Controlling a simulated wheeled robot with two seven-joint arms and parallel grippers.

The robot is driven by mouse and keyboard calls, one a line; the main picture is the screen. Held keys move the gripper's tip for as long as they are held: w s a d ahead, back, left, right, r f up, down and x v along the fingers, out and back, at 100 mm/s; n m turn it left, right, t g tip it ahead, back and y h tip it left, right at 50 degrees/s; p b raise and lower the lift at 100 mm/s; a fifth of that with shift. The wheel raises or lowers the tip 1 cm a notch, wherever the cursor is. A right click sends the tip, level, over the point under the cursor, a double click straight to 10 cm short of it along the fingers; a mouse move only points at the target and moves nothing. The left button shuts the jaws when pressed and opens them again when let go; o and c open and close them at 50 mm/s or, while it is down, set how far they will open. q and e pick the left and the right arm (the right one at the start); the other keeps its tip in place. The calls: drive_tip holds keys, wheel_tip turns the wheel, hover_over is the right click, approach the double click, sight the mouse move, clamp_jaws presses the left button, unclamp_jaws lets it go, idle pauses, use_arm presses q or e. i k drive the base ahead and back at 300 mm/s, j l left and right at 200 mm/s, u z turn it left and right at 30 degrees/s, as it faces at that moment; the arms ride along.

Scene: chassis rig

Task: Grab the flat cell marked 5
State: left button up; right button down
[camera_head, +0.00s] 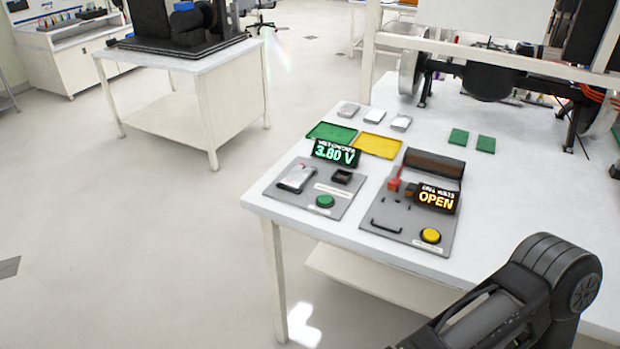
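Three small flat silvery-white cells lie in a row at the back of the white table: a left one (348,110), a middle one (374,116) and a right one (401,122). Another flat silver cell (296,178) lies on the grey panel (338,207) at the table's left front. Any number on the cells is too small to read, so I cannot tell which is marked 5. My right arm shows at the lower right, well apart from the cells, with its gripper out of view. My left gripper is not in view.
A green tray (331,132) and a yellow tray (376,145) lie behind displays reading "3.80 V" (335,153) and "OPEN" (436,199). A second panel has a handle, dark block and yellow button (431,236). Two green squares (458,138) lie right. The table's right middle is clear.

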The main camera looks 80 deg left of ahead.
sight(296, 177)
drive_tip(key=u, duration=2.9)
drive_tip(key=i+j, duration=0.15)
drive_tip(key=j, duration=0.3)
drive_tip(key=i+j, duration=0.1)
drive_tip(key=j, duration=0.35)
drive_tip(key=i+j, duration=0.15)
drive_tip(key=j, duration=0.3)
drive_tip(key=i+j, duration=0.1)
drive_tip(key=j, duration=0.35)
drive_tip(key=z, duration=1.45)
